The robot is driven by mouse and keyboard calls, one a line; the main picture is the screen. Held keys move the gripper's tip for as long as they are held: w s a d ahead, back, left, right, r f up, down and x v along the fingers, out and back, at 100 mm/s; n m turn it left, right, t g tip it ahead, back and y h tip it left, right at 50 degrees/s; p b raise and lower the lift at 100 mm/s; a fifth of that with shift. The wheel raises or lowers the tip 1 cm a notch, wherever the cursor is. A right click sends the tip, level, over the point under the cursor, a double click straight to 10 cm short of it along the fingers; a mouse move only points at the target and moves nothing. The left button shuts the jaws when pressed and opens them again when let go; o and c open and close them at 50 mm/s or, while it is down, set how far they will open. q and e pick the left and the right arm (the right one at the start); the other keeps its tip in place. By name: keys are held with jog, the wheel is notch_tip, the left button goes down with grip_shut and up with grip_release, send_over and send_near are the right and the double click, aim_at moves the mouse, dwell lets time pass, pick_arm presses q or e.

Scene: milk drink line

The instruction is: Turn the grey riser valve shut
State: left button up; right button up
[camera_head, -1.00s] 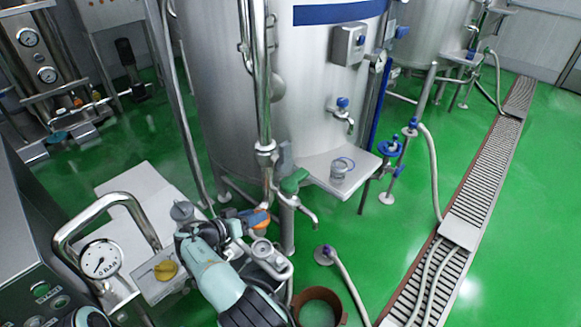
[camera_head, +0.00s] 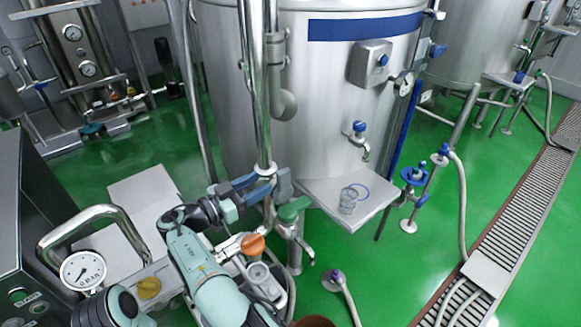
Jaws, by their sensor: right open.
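The grey riser valve's handle (camera_head: 283,183) shows as a grey piece beside the shiny vertical riser pipe (camera_head: 261,110), in front of the large steel tank. My right gripper (camera_head: 257,184) reaches in from the left at the height of this valve. It is open, with its fingers at the riser and close to the grey handle. I cannot tell whether they touch it. The fingers and riser partly hide the valve body. My left gripper is out of view; only part of my left arm shows at the lower left.
Below the grey valve are a green-handled tap (camera_head: 293,208) and an orange handle (camera_head: 253,244). A pressure gauge (camera_head: 83,271) and a yellow knob (camera_head: 148,288) are at the lower left.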

aim_at(283, 186)
jog(key=p+x, duration=0.1)
jog(key=x, duration=0.9)
jog(key=shift+w+d, duration=0.25)
jog(key=shift+d, duration=0.1)
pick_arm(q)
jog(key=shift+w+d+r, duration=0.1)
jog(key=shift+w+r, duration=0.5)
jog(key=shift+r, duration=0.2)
pick_arm(e)
grip_shut()
